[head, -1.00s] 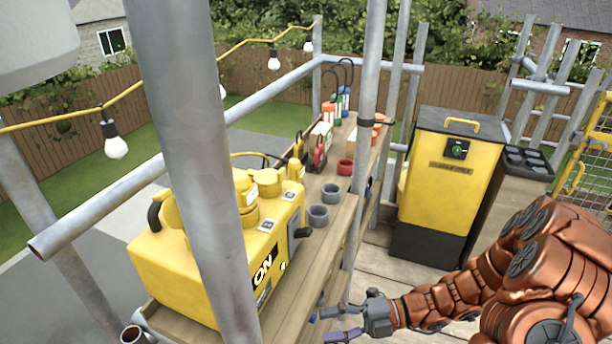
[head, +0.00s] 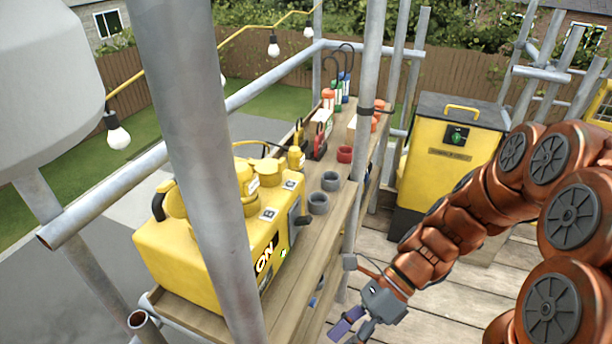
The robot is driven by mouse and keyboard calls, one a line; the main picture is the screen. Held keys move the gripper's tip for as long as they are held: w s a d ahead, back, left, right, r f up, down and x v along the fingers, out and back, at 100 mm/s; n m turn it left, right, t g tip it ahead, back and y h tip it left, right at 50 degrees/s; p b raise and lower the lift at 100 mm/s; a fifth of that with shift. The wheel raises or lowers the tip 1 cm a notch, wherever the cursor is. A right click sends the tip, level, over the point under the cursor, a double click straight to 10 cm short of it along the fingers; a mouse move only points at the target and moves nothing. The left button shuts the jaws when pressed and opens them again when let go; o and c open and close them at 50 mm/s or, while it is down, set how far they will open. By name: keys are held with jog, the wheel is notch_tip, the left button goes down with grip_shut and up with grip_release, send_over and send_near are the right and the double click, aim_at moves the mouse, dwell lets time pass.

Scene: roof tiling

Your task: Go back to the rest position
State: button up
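My gripper (head: 350,322) is at the lower middle of the head view, at the end of my copper-coloured arm. It is beside the wooden shelf (head: 312,262), over the plank floor. Its two fingers point down and to the left, and they appear spread, with nothing visible between them. One finger shows a purple-blue face. The lower edge of the view comes close to the fingertips.
A yellow power box (head: 165,262) marked ON stands on the shelf with grey rings (head: 318,203) nearby. A scaffold pole (head: 205,170) rises in front. A yellow and black cabinet (head: 445,150) stands behind my arm. The plank floor (head: 470,290) is clear.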

jog(key=s+d+r+n+t+h+p, duration=0.1)
jog(key=s+d+r+n+h, duration=0.3)
jog(key=n, duration=0.6)
jog(key=s+d+r+n+t+h+p, duration=0.2)
jog(key=d+r+n+h, duration=0.3)
jog(key=n, duration=0.4)
jog(key=shift+s+d+r+n+t, duration=0.45)
jog(key=shift+s+d+t, duration=0.35)
jog(key=shift+d, duration=0.5)
jog(key=shift+s, duration=0.1)
jog(key=shift+c, duration=0.5)
